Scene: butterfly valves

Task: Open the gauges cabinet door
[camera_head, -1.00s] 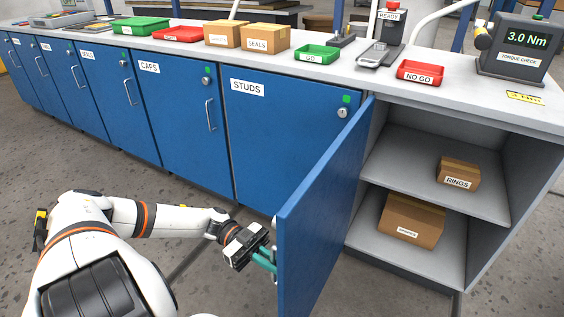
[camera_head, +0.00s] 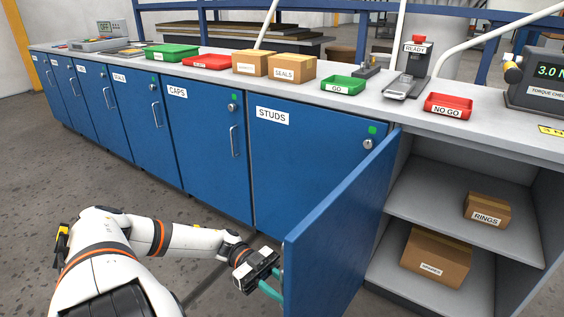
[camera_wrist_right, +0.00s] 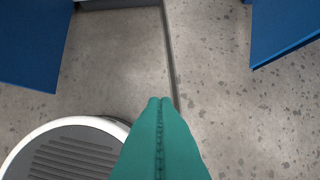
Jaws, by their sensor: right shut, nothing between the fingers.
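A blue cabinet door (camera_head: 340,220) stands swung out from the right part of the bench, with its outer face towards the left. Its label is not visible, so I cannot read which cabinet it is. The open cabinet shows two grey shelves (camera_head: 460,175). My left gripper (camera_head: 270,290) is at the door's outer face near its free edge, by the handle. Its teal fingers are partly hidden, and I cannot tell if they grip the handle. My right gripper (camera_wrist_right: 160,102) is shut and empty above the floor in the right wrist view.
A RINGS box (camera_head: 487,210) and a larger box (camera_head: 436,257) sit on the shelves. The closed STUDS door (camera_head: 310,165) is left of the open door. Trays, boxes and a torque checker (camera_head: 540,85) stand on the worktop. Floor is clear left of my left arm.

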